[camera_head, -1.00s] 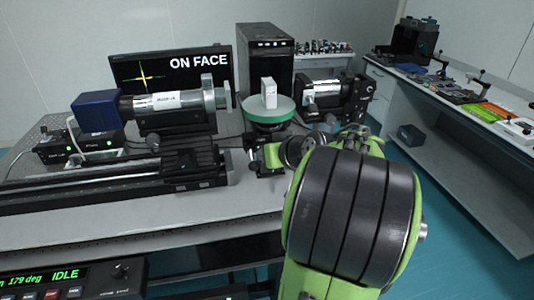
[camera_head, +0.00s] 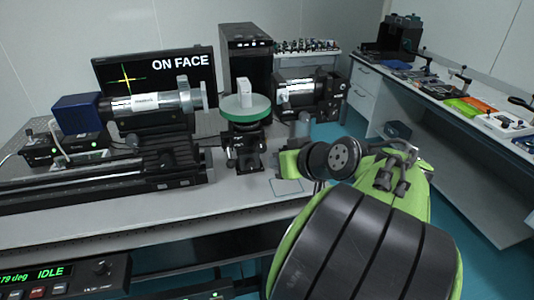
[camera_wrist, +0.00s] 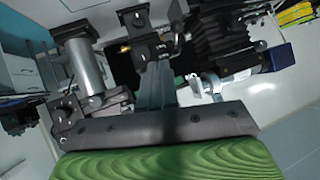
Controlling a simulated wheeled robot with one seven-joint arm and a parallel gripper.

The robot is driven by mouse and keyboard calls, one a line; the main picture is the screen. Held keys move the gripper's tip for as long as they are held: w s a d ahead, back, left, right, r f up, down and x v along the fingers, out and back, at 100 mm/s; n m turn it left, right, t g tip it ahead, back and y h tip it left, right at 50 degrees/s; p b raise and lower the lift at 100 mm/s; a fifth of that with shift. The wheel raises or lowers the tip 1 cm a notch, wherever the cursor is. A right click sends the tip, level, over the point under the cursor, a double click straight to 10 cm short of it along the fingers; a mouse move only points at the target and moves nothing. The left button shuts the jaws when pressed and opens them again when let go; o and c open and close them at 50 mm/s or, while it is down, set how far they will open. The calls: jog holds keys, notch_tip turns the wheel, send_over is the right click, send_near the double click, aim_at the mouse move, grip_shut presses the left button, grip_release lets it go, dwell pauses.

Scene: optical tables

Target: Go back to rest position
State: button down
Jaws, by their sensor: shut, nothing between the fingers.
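My gripper (camera_wrist: 157,88) shows in the wrist view as narrow dark fingers together, reaching up from a dark mounting bar, with nothing held. In the head view my green and black arm fills the lower right, and the fingers are hard to make out there. A small white block (camera_head: 243,86) sits on the round green-topped stage (camera_head: 246,107) on the optical table (camera_head: 150,215). My wrist is close to the right of this stage, apart from the white block.
A blue-ended instrument tube (camera_head: 150,103), a monitor reading "ON FACE" (camera_head: 150,80) and a black tower (camera_head: 246,58) stand on the left table. A second bench (camera_head: 430,110) with tools runs along the right. Blue floor (camera_head: 330,135) lies between them.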

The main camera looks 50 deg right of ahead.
jog(key=shift+s+a, duration=0.2)
jog(key=shift+s, duration=0.05)
jog(key=shift+s, duration=0.1)
dwell(0.3)
jog(key=w+a+n+g+y+p, duration=0.2)
jog(key=w+a+n+y+p, duration=0.1)
jog(key=a, duration=1.1)
jog(key=s+a+n+g+p, duration=0.2)
jog(key=s+a+g, duration=0.1)
jog(key=s+a, duration=0.6)
jog(key=shift+s+a+f+g+p, duration=0.15)
jog(key=shift+a+f+g+p, duration=0.15)
jog(key=shift+a, duration=0.25)
